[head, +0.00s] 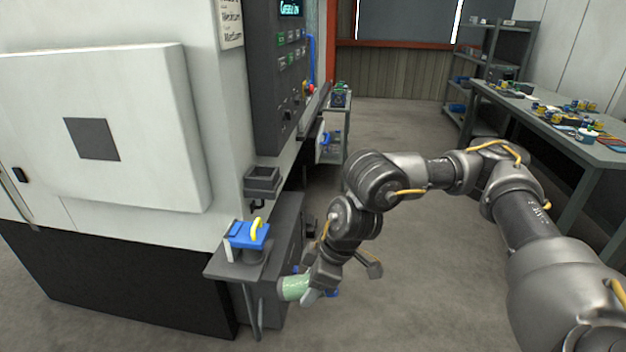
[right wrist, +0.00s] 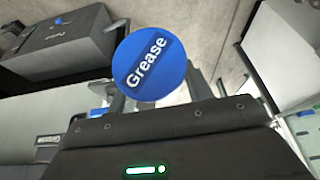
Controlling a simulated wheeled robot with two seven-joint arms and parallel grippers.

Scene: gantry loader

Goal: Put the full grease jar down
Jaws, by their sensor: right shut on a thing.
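The grease jar is in my right gripper (head: 305,289). In the head view its pale green body (head: 291,288) sticks out to the left of the gripper, beside the small shelf and below its top. In the right wrist view its round blue lid (right wrist: 148,63), marked "Grease", faces the camera between the two fingers. The jar looks tilted in the head view, and the gripper hides part of it. My left gripper is in neither view.
A small grey shelf (head: 222,268) at the machine's front carries a blue item (head: 248,236) with a yellow handle. A small dark bin (head: 262,181) hangs above it. A workbench (head: 560,137) with several parts stands at right. The floor between is clear.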

